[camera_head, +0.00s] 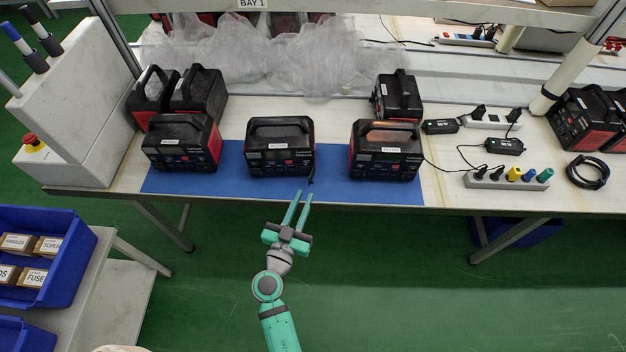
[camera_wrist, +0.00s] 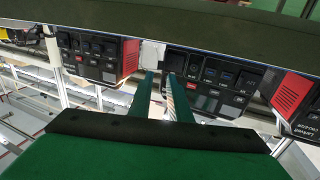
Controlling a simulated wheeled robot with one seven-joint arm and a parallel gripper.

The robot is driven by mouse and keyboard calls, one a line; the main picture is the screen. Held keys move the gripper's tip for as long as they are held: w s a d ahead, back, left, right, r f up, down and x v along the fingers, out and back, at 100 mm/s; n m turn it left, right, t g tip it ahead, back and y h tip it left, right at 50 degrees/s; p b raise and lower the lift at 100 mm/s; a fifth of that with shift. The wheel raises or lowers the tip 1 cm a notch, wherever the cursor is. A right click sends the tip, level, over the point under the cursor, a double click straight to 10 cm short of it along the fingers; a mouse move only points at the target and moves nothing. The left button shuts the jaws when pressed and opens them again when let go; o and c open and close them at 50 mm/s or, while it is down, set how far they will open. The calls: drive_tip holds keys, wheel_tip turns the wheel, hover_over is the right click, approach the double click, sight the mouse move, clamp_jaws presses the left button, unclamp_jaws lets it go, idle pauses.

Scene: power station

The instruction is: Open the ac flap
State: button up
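Three black and red power stations stand along the front of a blue mat (camera_head: 393,190): left (camera_head: 182,143), middle (camera_head: 280,147) and right (camera_head: 385,150). My gripper (camera_head: 304,193) points at the lower right of the middle one. Its two green fingers are apart with nothing seen between them. In the wrist view, my gripper (camera_wrist: 160,78) reaches toward a station front (camera_wrist: 215,82) with sockets and buttons. A pale square panel (camera_wrist: 152,54), perhaps the AC flap, lies at that front's left end, just beyond the fingertips. I cannot tell whether they touch it or whether it is open.
More power stations stand behind, such as one at back right (camera_head: 397,97). Power strips (camera_head: 508,178) and a coiled black cable (camera_head: 588,172) lie on the right of the workbench (camera_head: 445,190). A blue bin (camera_head: 45,255) stands at lower left. The green floor before the bench is clear.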

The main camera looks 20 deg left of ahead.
sight(311, 181)
drive_tip(key=w, duration=0.8)
drive_tip(key=shift+d, duration=0.1)
